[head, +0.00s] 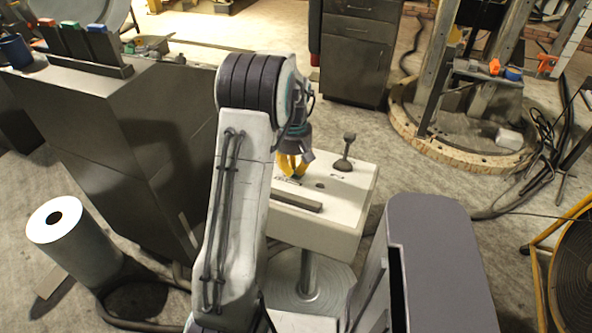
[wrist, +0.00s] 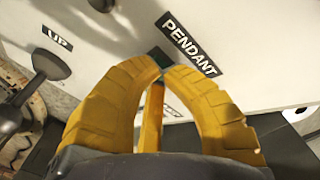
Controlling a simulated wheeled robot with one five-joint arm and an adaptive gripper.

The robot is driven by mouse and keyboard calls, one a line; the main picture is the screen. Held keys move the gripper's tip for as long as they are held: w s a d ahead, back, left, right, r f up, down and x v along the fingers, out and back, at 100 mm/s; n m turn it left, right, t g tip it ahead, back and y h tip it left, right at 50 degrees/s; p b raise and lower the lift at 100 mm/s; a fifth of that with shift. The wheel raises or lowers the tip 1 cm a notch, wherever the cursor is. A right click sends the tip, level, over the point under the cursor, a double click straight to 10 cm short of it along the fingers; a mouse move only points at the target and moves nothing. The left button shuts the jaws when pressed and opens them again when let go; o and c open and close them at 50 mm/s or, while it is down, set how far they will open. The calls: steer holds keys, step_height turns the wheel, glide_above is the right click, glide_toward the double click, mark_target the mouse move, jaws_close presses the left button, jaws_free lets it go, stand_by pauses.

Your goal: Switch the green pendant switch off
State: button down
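The green pendant switch shows only as a small dark green patch (wrist: 205,66) just beyond my fingertips in the wrist view, below the black PENDANT label (wrist: 190,43). My fingers hide most of it, so its position cannot be told. My gripper (wrist: 162,72) has yellow fingers whose tips come together right in front of the green. Whether they touch it is unclear. In the head view my gripper (head: 291,172) points down at the top of the white control box (head: 345,222), and the switch is hidden there.
A dark lever (head: 347,154) stands on the box to the right of my gripper; it also shows at left in the wrist view (wrist: 47,66), near an UP label (wrist: 57,38). A grey bar (head: 297,198) lies along the near side of the box top. A dark cabinet (head: 150,130) stands left.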

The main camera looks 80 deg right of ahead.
steer(key=shift+d, duration=0.1)
steer(key=shift+r+p, duration=2.7)
steer(key=shift+r, duration=0.8)
steer(key=w+a+r+n+h, duration=0.1)
steer(key=w+a+r, duration=0.3)
steer(key=w+a, duration=0.3)
steer(key=w+a+r+n+t, duration=0.15)
steer(key=w+a+r, duration=0.3)
steer(key=w, duration=0.45)
steer(key=w+a+r+n+h, duration=0.1)
steer(key=w+a+r+n, duration=0.15)
steer(key=w+a, duration=0.45)
steer(key=w+a+r+n+t, duration=0.1)
steer(key=w+a+r, duration=0.1)
steer(key=a, duration=0.4)
steer(key=w+a+r, duration=0.1)
steer(key=a+r, duration=0.1)
steer(key=a, duration=0.5)
steer(key=s+a+n+t+y, duration=0.1)
steer(key=s+a, duration=0.2)
steer(key=a, duration=0.4)
steer(key=s+a+f+n+t+y, duration=0.1)
steer(key=s+a, duration=0.1)
steer(key=a, duration=0.5)
steer(key=shift+s+n, duration=0.3)
steer(key=shift+s, duration=0.1)
